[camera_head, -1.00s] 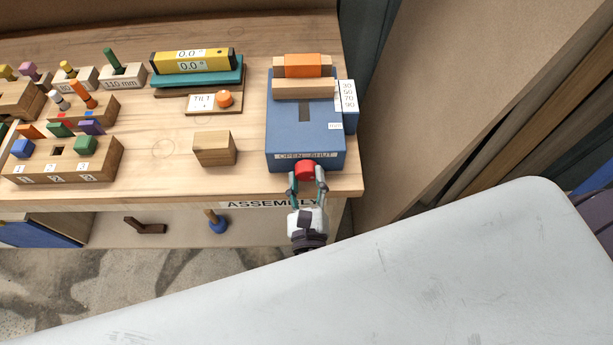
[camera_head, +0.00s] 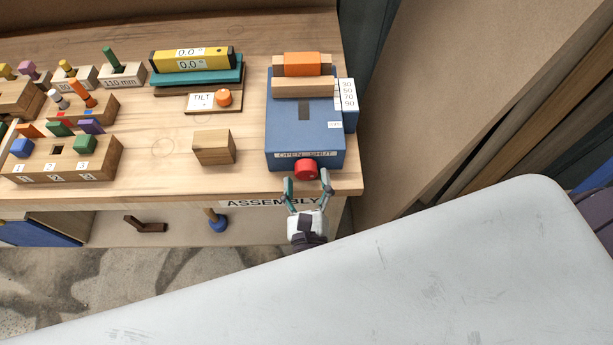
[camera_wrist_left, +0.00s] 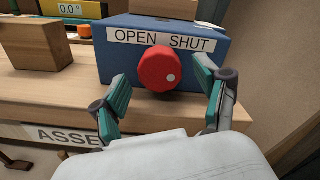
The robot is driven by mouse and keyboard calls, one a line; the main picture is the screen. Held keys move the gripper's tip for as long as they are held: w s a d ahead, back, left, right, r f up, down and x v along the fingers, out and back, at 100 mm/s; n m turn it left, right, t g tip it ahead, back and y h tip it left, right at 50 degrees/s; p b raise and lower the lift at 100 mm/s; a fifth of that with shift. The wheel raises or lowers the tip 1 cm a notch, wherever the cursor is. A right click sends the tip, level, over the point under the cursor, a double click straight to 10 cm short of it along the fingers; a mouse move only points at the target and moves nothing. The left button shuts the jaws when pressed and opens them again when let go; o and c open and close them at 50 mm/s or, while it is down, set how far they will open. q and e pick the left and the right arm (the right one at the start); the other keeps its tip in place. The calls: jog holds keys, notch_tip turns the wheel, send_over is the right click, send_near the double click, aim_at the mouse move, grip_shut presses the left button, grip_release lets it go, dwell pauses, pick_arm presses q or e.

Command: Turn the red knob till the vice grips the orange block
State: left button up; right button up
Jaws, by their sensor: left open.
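The red knob (camera_head: 306,169) sits on the front face of the blue vice (camera_head: 285,125), under an OPEN SHUT label. In the left wrist view the knob (camera_wrist_left: 160,69) shows a white dot at its lower right. My left gripper (camera_head: 307,180) is open, its teal fingers apart on either side in front of the knob, not closed on it. The orange block (camera_head: 303,64) lies at the back of the vice between two wooden jaws; the front jaw (camera_head: 303,87) looks close to it, but I cannot tell whether it touches. My right gripper is not in view.
A wooden block (camera_head: 214,148) stands left of the vice. A TILT board with an orange knob (camera_head: 223,98) and a yellow level (camera_head: 192,60) are further back. Peg blocks fill the left of the bench. A large pale surface (camera_head: 400,270) spans the foreground.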

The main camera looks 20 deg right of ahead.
pick_arm(q)
jog(key=v, duration=1.1)
jog(key=a+f+n+g+y, duration=0.25)
jog(key=a+f, duration=0.25)
jog(key=f, duration=0.5)
jog(key=a+f+n+g+y, duration=0.1)
jog(key=a+f+n+g, duration=0.25)
jog(key=f, duration=0.55)
jog(key=a+f+n+g+y, duration=0.1)
jog(key=a+f+n+g, duration=0.3)
jog(key=f, duration=0.6)
jog(key=s+a+f+n+g, duration=0.6)
jog(key=s+a+f+n, duration=1)
jog(key=s+a+n, duration=0.3)
jog(key=n, duration=0.3)
jog(key=shift+f, duration=0.35)
jog(key=shift+y, duration=0.25)
